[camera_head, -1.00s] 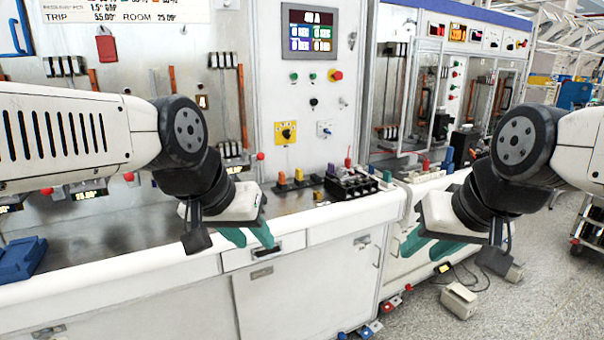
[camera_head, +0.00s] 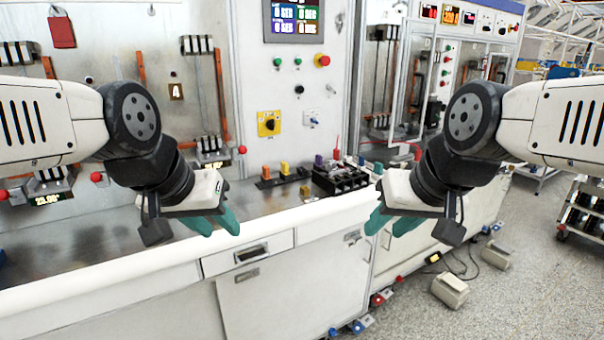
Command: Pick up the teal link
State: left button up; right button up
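A small teal piece (camera_head: 378,168), which looks like the teal link, stands on the bench at the right end of the black breaker block (camera_head: 341,179). It is small and close to my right gripper's white body in the picture. My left gripper (camera_head: 216,222) has its teal fingers apart and is empty, in front of the bench's front edge. My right gripper (camera_head: 391,220) also has its teal fingers apart and is empty, lower in the picture than the teal piece and apart from it.
Orange and yellow pieces (camera_head: 284,169) stand on a dark strip left of the block. A purple piece (camera_head: 318,161) is behind the block. A grey box (camera_head: 449,291) lies on the floor, and a cart (camera_head: 583,208) stands at right.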

aim_at(379, 167)
jog(key=i+l+u, duration=0.1)
jog(key=i+l, duration=0.3)
jog(key=i+l+u, duration=0.1)
jog(key=i+l, duration=0.25)
jog(key=l, duration=0.15)
jog(key=i+l+u, duration=0.15)
jog(key=i+l, duration=0.25)
jog(key=l, duration=0.1)
